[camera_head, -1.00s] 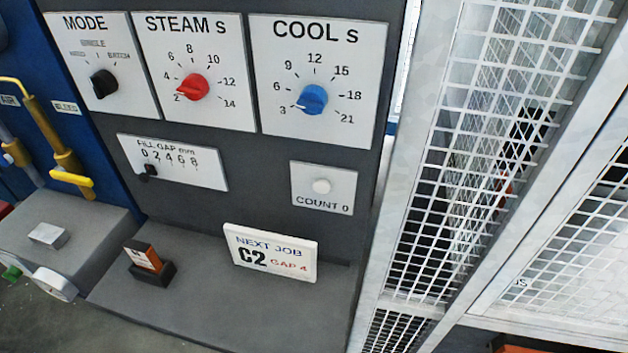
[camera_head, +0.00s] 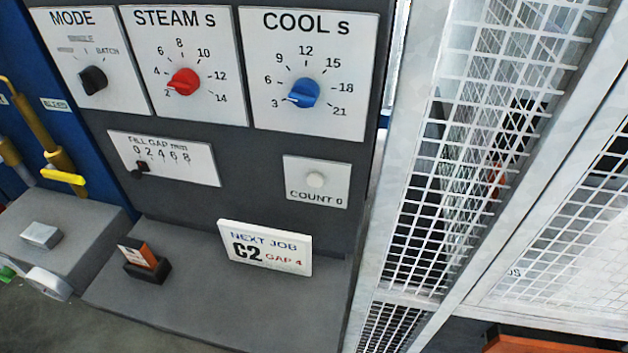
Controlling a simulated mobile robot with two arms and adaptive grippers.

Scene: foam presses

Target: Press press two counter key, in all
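The counter key is a round white button (camera_head: 315,180) on a small pale plate (camera_head: 316,194) marked "COUNT 0", on the dark panel below the COOL dial. Nothing touches the button. Whether this panel belongs to press two cannot be told from this view. Neither of my grippers is in view.
Above are a black MODE knob (camera_head: 93,80), a red STEAM knob (camera_head: 184,82) and a blue COOL knob (camera_head: 304,93). The FILL GAP slider (camera_head: 142,168) is at left. A "NEXT JOB C2 GAP 4" card (camera_head: 265,248) stands on the ledge. A mesh guard (camera_head: 450,180) rises at right.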

